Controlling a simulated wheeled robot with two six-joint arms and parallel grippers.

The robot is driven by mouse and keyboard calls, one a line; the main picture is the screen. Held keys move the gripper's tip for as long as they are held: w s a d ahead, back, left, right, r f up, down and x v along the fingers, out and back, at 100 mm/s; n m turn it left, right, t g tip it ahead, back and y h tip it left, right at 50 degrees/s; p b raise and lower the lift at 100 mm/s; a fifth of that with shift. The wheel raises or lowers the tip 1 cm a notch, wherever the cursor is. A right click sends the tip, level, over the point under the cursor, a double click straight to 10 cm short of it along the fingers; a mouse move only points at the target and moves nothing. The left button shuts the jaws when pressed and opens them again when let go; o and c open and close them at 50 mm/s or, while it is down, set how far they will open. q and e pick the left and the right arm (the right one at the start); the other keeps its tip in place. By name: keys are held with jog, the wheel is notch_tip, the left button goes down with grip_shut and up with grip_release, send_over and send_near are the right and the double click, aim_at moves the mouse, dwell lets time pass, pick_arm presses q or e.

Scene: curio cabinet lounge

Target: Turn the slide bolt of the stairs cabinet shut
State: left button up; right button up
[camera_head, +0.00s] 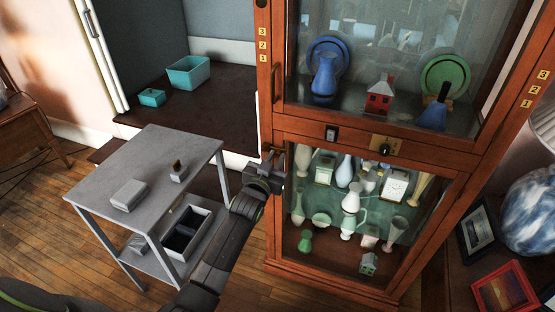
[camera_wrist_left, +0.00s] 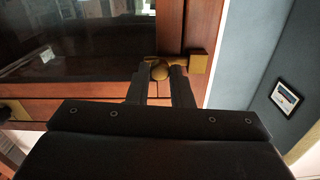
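The tall wooden cabinet (camera_head: 350,123) with glass doors stands right of centre in the head view. My left gripper (camera_head: 274,162) is at its left post, near the top of the lower door. In the left wrist view the brass slide bolt (camera_wrist_left: 177,59) has a round knob (camera_wrist_left: 159,71) at the tips of my left gripper (camera_wrist_left: 160,78). The fingers stand close on both sides of the knob and look shut on it. A square brass piece (camera_wrist_left: 197,63) sits on the wood just right of the bolt. The gripper hides the bolt in the head view. My right gripper is not in view.
A grey table (camera_head: 150,165) holding small boxes stands left of my arm. Glass doors enclose vases and figurines. A black knob on a brass plate (camera_head: 384,150) sits on the cabinet's middle rail. A blue-white globe-like vase (camera_head: 530,212) and framed pictures (camera_head: 505,288) are at right.

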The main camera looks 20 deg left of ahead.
pick_arm(q)
jog(key=o, duration=0.5)
jog(key=shift+a, duration=0.35)
jog(key=shift+c, duration=0.2)
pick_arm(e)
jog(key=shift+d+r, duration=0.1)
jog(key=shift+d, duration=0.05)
pick_arm(q)
jog(key=shift+d, duration=0.1)
jog(key=shift+s, duration=0.1)
jog(key=shift+s, duration=0.3)
jog(key=s+b, duration=0.1)
jog(key=s, duration=1.5)
jog(key=shift+s+a, duration=0.3)
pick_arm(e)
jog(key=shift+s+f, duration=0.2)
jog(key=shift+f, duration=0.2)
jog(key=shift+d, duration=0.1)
